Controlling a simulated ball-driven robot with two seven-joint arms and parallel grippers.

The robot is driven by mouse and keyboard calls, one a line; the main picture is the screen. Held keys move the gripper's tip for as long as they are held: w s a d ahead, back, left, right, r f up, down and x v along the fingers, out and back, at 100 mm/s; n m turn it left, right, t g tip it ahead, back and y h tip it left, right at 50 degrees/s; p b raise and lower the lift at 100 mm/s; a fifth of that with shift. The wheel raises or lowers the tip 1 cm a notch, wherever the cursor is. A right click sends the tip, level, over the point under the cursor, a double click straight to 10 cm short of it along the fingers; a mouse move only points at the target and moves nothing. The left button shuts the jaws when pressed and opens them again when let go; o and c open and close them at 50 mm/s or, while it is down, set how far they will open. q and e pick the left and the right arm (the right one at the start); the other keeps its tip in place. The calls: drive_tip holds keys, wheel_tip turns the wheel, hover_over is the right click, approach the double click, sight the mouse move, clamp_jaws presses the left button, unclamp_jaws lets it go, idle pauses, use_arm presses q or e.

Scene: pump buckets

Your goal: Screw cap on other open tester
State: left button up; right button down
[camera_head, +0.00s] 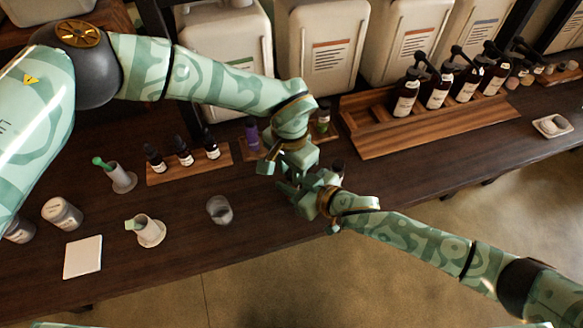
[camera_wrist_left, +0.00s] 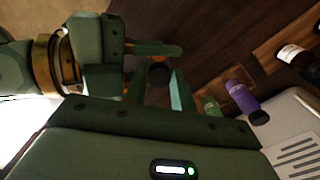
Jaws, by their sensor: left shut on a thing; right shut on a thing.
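A purple tester bottle (camera_head: 252,132) and a green-labelled tester bottle (camera_head: 322,120) stand on a small wooden tray (camera_head: 327,134) at the back. Both also show in the left wrist view, purple (camera_wrist_left: 243,97) and green (camera_wrist_left: 210,105). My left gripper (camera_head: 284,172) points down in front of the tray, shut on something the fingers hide. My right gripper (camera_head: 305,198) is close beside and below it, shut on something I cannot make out. A small dark round thing (camera_wrist_left: 159,74) shows between the grippers in the left wrist view. I cannot tell whether it is a cap or a bottle.
A wooden tray (camera_head: 190,168) with dark dropper bottles is left of the grippers. A glass (camera_head: 219,210) and a white cup (camera_head: 149,232) stand in front. Pump bottles (camera_head: 406,92) stand on a rack (camera_head: 420,132) at right. A small dark jar (camera_head: 338,168) is beside my right gripper.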

use_arm(q)
drive_tip(key=o, duration=0.9)
drive_tip(key=shift+r, duration=2.25)
